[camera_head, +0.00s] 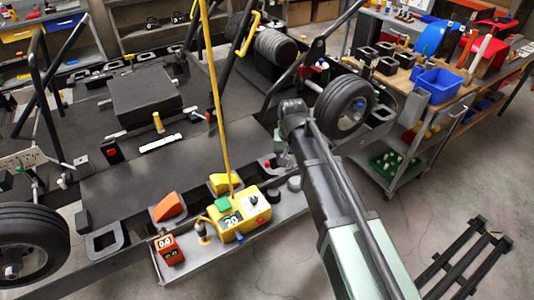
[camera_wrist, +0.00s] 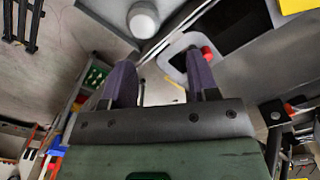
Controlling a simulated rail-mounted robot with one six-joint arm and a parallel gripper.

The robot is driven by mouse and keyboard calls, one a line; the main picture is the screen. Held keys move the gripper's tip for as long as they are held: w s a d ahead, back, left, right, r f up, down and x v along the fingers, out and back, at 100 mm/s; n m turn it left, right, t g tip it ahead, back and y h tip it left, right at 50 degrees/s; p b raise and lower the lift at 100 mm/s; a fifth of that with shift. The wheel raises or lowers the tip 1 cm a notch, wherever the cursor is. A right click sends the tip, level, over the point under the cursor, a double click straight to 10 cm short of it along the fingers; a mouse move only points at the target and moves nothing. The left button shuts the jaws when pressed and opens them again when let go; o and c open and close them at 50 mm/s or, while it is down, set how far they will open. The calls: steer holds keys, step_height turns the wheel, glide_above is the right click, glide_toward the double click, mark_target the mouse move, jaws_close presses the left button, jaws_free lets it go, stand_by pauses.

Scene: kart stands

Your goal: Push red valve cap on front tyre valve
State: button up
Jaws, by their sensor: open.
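A black tyre (camera_head: 347,105) stands upright at the kart's right side, and another tyre (camera_head: 34,236) is at the lower left. I cannot tell which is the front one, and no valve stem is clear. A small red piece (camera_head: 268,163) sits by a grey framed opening on the kart's near edge. It seems to be the red piece (camera_wrist: 207,52) beside my right fingertip in the wrist view; I cannot tell if it is the valve cap. My gripper (camera_wrist: 160,72) is open, with nothing seen between its fingers. The arm mostly hides it in the head view.
A narrow grey tray (camera_head: 283,211) along the near edge carries a yellow box (camera_head: 243,215) with a tall yellow rod and an orange gauge (camera_head: 168,248). A trolley (camera_head: 405,145) with a blue bin (camera_head: 439,84) stands right. A black rack (camera_head: 465,262) lies on the floor.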

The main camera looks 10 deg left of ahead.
steer(key=r+m, duration=0.2)
glide_above(267, 162)
step_height(267, 162, down, 12)
steer(key=m+b, duration=0.2)
steer(key=b, duration=0.9)
steer(key=shift+f+m+b, duration=0.1)
steer(key=shift+m+b, duration=0.2)
steer(key=shift+b, duration=0.1)
steer(key=shift+r, duration=0.25)
steer(key=shift+c, duration=0.4)
steer(key=c, duration=0.9)
